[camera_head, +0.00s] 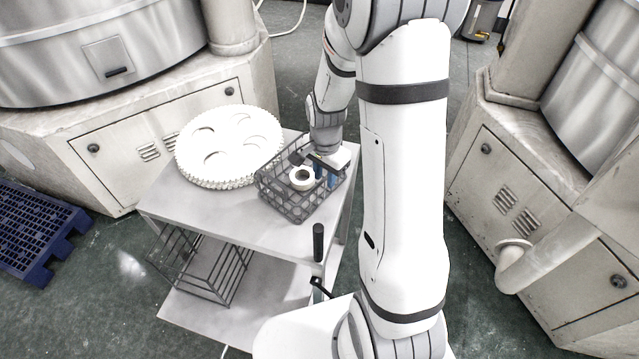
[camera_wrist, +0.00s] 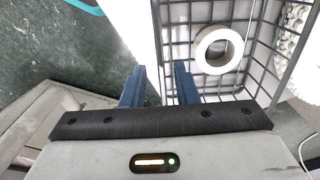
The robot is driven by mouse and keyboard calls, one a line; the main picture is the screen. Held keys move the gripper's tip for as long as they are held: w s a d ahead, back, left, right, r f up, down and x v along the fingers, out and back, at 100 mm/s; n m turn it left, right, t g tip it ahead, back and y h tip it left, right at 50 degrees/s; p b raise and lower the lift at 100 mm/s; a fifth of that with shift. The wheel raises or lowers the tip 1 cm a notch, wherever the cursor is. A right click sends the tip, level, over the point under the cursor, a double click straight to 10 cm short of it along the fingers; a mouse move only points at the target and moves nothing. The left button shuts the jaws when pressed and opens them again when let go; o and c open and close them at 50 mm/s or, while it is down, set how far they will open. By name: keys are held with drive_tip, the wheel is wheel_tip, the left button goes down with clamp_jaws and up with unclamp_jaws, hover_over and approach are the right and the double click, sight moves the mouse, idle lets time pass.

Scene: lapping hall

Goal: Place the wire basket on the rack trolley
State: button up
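The dark wire basket (camera_head: 297,206) is at the right end of the pale top of a two-level trolley (camera_head: 240,225); it appears to rest on it. A white ring (camera_head: 302,178) lies inside the basket and also shows in the wrist view (camera_wrist: 204,52). My gripper (camera_head: 325,178) reaches down at the basket's far right side. In the wrist view, the blue fingers (camera_wrist: 160,82) stand apart, one on each side of the basket's wall (camera_wrist: 157,40), with visible gaps. The fingertips' depth along the wall is hard to judge.
White toothed discs (camera_head: 230,145) are stacked left of the basket. A wire rack (camera_head: 205,268) stands at the lower shelf. A black upright post (camera_head: 318,243) rises at the trolley's front right. Large machines flank both sides; a blue pallet (camera_head: 35,235) lies at left.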

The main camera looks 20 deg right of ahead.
wheel_tip(320, 180, up, 7)
drive_tip(key=shift+r, duration=0.1)
drive_tip(key=s+a+r+n+t, duration=0.2)
drive_tip(key=s+r+n+t, duration=0.1)
drive_tip(key=s+r+n, duration=0.8)
drive_tip(key=s+r, duration=0.2)
drive_tip(key=s, duration=0.2)
drive_tip(key=shift+s+a, duration=0.2)
drive_tip(key=shift+s, duration=0.15)
